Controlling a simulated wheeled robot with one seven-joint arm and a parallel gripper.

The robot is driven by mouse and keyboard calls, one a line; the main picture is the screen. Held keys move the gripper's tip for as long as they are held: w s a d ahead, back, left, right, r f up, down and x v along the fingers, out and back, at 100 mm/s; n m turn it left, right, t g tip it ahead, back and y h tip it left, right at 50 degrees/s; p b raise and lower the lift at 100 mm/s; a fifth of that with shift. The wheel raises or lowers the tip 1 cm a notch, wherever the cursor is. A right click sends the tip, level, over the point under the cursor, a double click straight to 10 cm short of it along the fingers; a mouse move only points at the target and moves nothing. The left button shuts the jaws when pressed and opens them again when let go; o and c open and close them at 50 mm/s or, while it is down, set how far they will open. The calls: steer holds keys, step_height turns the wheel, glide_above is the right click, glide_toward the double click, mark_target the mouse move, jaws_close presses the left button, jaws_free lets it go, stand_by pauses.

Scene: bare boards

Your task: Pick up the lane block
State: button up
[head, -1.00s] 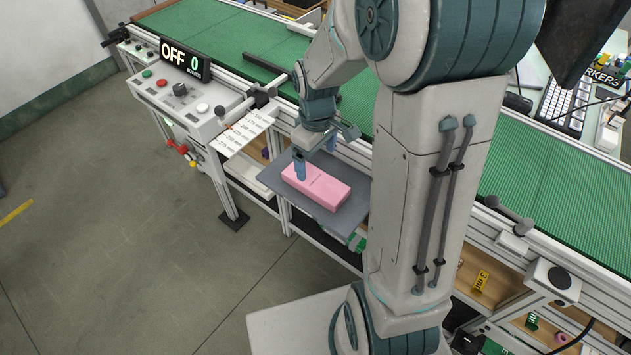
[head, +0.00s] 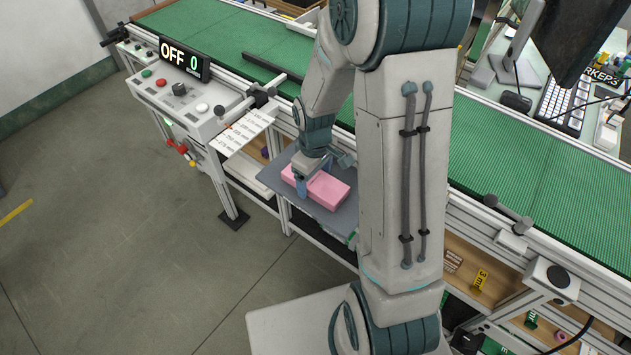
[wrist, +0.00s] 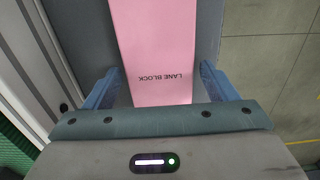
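The lane block is a pink rectangular block (head: 326,191) lying flat on a grey shelf plate (head: 318,217) at the side of the conveyor. In the wrist view the lane block (wrist: 157,45) shows its printed name upside down. My gripper (head: 302,186) is at the left end of the block. In the wrist view my gripper (wrist: 155,85) is open, with one blue finger on each side of the block. Gaps show between the fingers and the block's sides. In the head view my arm hides part of the plate's right side.
A green conveyor (head: 230,45) runs behind the plate. A control box (head: 183,100) with an OFF display (head: 184,58) and a printed sheet (head: 243,131) are to the left. Shelves with small items (head: 479,281) lie to the right. The floor (head: 130,230) at left is clear.

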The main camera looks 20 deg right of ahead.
steer(key=c, duration=0.7)
steer(key=shift+c, duration=0.2)
steer(key=shift+r, duration=0.15)
